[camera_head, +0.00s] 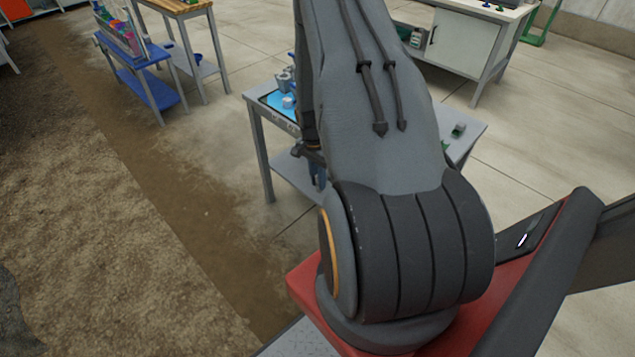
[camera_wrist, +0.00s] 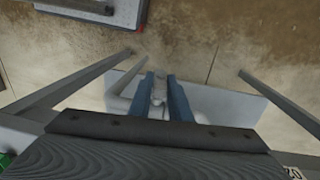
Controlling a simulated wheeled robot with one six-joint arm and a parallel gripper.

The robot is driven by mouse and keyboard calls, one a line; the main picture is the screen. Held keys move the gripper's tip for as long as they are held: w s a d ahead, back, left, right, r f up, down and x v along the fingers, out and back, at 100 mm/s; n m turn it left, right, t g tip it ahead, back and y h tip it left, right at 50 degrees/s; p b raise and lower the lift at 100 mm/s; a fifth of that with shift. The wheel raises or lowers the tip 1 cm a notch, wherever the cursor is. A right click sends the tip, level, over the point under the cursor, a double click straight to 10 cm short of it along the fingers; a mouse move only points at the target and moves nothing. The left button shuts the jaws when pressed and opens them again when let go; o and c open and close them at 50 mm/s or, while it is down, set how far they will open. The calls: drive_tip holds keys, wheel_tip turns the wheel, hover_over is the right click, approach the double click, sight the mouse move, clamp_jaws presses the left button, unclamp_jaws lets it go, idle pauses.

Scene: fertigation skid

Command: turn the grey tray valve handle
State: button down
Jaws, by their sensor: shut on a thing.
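In the wrist view, the two blue fingers of my gripper (camera_wrist: 159,98) point away from the camera. They are closed on a light grey piece, which I take to be the grey tray valve handle (camera_wrist: 158,88). Only its end shows between the fingers. In the head view, my arm covers most of the workbench (camera_head: 262,150), and the handle cannot be made out. A blue part of my gripper (camera_head: 318,174) shows low beside the arm, at the bench's near side. The handle's angle is hard to tell.
On the bench, a blue tray (camera_head: 270,99) carries grey fittings (camera_head: 285,80). Bench legs (camera_wrist: 75,85) and a pale lower shelf (camera_wrist: 225,105) lie around the gripper. A blue stand (camera_head: 150,88) and a white cabinet (camera_head: 462,42) stand farther back. Open floor lies left.

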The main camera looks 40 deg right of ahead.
drive_tip(key=g+b, duration=0.2)
drive_tip(key=b, duration=0.1)
drive_tip(key=w+f+g+b, duration=0.1)
drive_tip(key=g+b, duration=0.1)
drive_tip(key=b, duration=0.2)
drive_tip(key=shift+w, duration=0.15)
drive_tip(key=g+b, duration=0.3)
drive_tip(key=b, duration=0.2)
drive_tip(key=g+b, duration=0.3)
drive_tip(key=b, duration=0.3)
drive_tip(key=f+g+h+b, duration=0.1)
drive_tip(key=g+b, duration=0.3)
drive_tip(key=b, duration=0.2)
drive_tip(key=shift+w+a, duration=0.1)
drive_tip(key=shift+w, duration=0.2)
drive_tip(key=shift+r+g, duration=0.15)
drive_tip(key=shift+g, duration=0.25)
drive_tip(key=c, duration=1.7)
unclamp_jaws()
